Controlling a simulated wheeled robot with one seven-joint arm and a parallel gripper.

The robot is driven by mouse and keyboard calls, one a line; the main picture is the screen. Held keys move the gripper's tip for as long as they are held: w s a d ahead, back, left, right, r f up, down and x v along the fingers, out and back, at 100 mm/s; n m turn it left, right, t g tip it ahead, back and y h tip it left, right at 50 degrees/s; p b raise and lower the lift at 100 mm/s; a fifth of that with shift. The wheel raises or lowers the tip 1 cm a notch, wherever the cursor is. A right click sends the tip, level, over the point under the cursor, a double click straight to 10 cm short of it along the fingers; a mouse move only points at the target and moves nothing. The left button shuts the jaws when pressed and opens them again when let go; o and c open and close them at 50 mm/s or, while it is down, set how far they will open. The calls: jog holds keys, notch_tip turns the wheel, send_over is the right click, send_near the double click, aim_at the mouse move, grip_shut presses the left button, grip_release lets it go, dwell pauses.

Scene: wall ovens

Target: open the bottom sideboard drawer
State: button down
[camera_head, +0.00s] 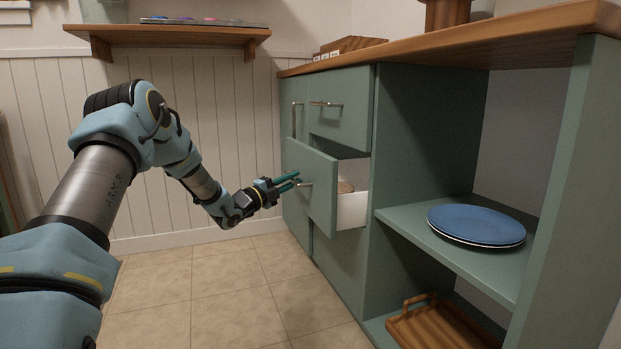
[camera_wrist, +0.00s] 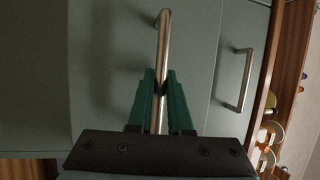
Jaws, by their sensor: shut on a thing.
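The green sideboard (camera_head: 383,140) stands at the right in the head view. Its lower drawer (camera_head: 312,185) is pulled partly out, below the shut upper drawer (camera_head: 340,122). The white side of the open drawer shows, with a light brown thing (camera_head: 345,187) inside, mostly hidden. My gripper (camera_head: 293,181) is at the front of this drawer, its teal fingers shut on the metal handle (camera_head: 306,184). In the wrist view the handle bar (camera_wrist: 164,45) runs between the two fingers of my gripper (camera_wrist: 160,78).
A green panel (camera_head: 340,268) lies below the open drawer; I cannot tell if it is a drawer. Open shelves at the right hold blue plates (camera_head: 476,224) and a wooden tray (camera_head: 440,322). The tiled floor (camera_head: 235,295) before the sideboard is clear.

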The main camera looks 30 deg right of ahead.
jog(key=w+a, duration=0.1)
jog(key=a, duration=1.2)
jog(key=shift+w+a, duration=0.15)
jog(key=shift+w, duration=0.15)
jog(key=c, duration=0.8)
grip_release()
jog(key=shift+c, duration=0.2)
jog(key=p+v, duration=0.3)
jog(key=v, duration=0.7)
jog(key=shift+a+p, duration=0.35)
jog(key=shift+f, duration=0.15)
